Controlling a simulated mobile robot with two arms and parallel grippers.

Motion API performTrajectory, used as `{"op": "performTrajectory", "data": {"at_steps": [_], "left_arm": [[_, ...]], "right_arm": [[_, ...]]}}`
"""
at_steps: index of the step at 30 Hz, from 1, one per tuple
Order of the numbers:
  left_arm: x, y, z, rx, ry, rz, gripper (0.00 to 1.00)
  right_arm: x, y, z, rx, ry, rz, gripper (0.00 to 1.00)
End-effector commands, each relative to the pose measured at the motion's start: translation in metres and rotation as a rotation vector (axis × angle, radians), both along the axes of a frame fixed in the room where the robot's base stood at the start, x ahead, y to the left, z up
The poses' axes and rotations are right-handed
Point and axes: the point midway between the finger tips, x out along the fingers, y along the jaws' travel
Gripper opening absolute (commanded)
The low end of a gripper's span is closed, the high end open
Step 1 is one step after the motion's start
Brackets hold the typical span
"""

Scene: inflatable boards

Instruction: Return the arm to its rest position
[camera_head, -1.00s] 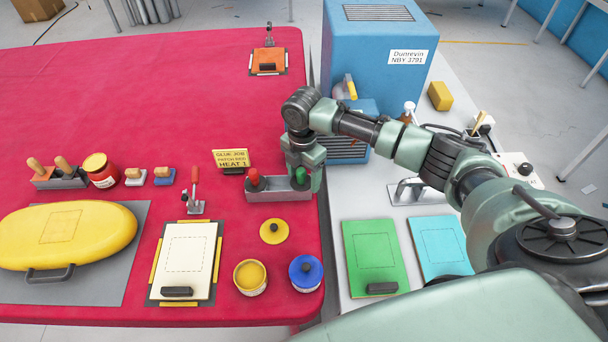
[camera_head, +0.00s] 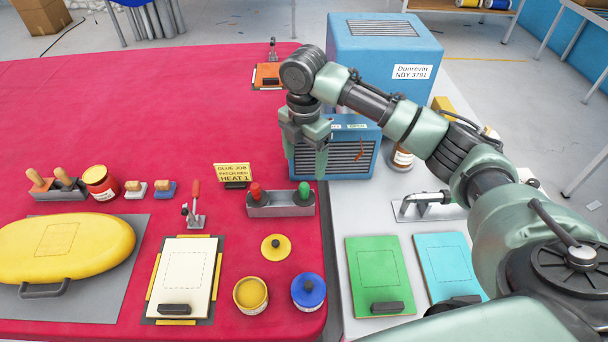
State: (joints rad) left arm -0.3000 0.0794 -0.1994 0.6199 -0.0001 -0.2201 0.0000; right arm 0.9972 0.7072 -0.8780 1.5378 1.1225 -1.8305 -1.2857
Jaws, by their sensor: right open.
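My right arm reaches in from the right in the head view. Its gripper (camera_head: 306,158) hangs fingers down, open and empty, near the right edge of the red table (camera_head: 150,110). It shows in front of the small blue vented box (camera_head: 345,158). My left gripper is not in view.
A large blue unit (camera_head: 375,60) stands behind the arm. Green (camera_head: 378,268) and cyan (camera_head: 450,262) sheets lie on the grey bench. A white sheet (camera_head: 182,275), yellow pot (camera_head: 250,294), blue-lidded pot (camera_head: 308,291) and yellow inflatable (camera_head: 65,248) occupy the table front. The table's far left is clear.

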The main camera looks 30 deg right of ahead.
Motion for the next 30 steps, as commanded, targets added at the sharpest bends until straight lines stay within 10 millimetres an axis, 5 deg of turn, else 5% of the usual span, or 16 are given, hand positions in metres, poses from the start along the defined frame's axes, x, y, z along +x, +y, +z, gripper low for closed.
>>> {"op": "performTrajectory", "data": {"at_steps": [21, 30], "left_arm": [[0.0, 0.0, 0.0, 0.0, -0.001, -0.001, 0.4], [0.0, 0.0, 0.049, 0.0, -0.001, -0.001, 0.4]], "right_arm": [[0.0, 0.0, 0.016, -0.001, 0.001, 0.0, 0.78], [0.0, 0.0, 0.065, -0.001, 0.0, 0.0, 0.78]]}}
